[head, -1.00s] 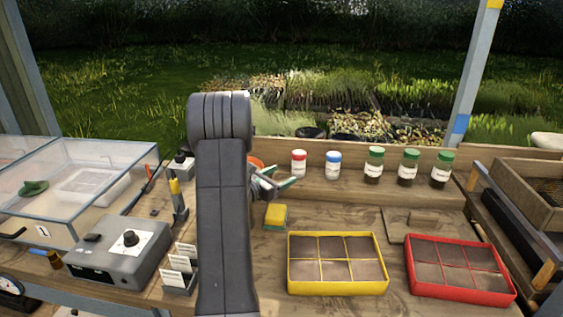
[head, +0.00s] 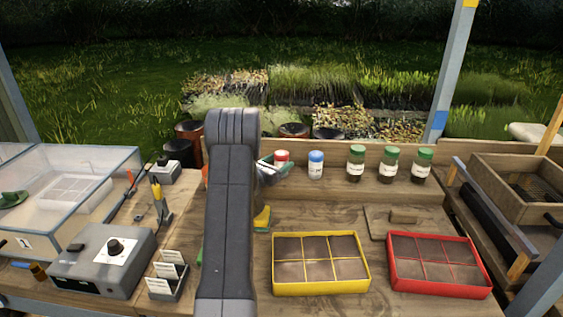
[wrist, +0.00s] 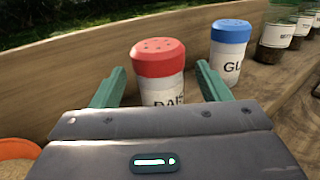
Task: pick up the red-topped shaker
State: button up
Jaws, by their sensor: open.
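The red-topped shaker (wrist: 158,75) stands upright on the wooden shelf in the wrist view, with a white labelled body and holes in its red cap. My gripper (wrist: 160,85) is open, with one green finger on each side of the shaker. The gripper body hides the shaker's lower part, and I cannot tell whether either finger touches it. In the head view the red cap (head: 282,155) shows just beside my gripper (head: 275,164), which partly covers the shaker. The blue-topped shaker (wrist: 230,45) stands close to the right finger.
Several green-topped jars (head: 356,164) stand further right on the shelf. A wooden back board (wrist: 60,75) runs behind the shakers. A yellow tray (head: 320,290) and a red tray (head: 440,288) lie on the bench below. An orange round thing (wrist: 15,150) is at lower left in the wrist view.

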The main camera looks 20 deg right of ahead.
jog(key=shift+w+d, duration=0.25)
jog(key=shift+d, duration=0.15)
jog(key=shift+c, duration=0.2)
jog(key=c, duration=1.1)
